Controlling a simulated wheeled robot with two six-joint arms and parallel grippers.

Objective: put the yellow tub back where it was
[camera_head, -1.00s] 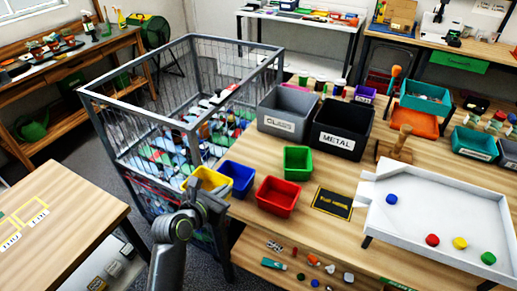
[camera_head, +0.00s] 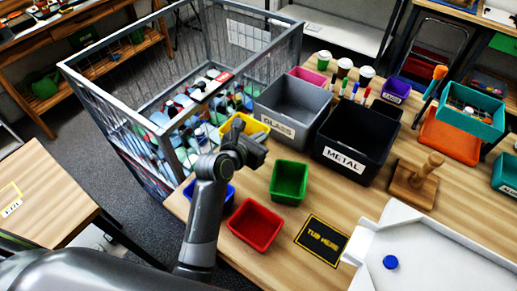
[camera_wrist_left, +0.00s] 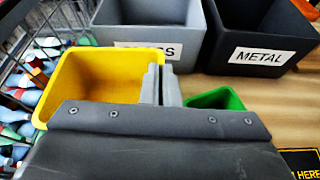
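In the left wrist view the yellow tub (camera_wrist_left: 95,75) looks upright and empty. My left gripper's fingers (camera_wrist_left: 161,84) are close together at its right wall, shut on the rim. Whether the tub touches the table is hidden. The green tub (camera_head: 289,182) and red tub (camera_head: 255,224) stand in front. A black mat marked TUB HERE (camera_head: 322,240) lies bare. My right gripper is not in view.
A wire cage (camera_head: 110,105) full of bottles stands left of the table. A wooden stand (camera_head: 415,192) and a white tray (camera_head: 366,240) are at the right.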

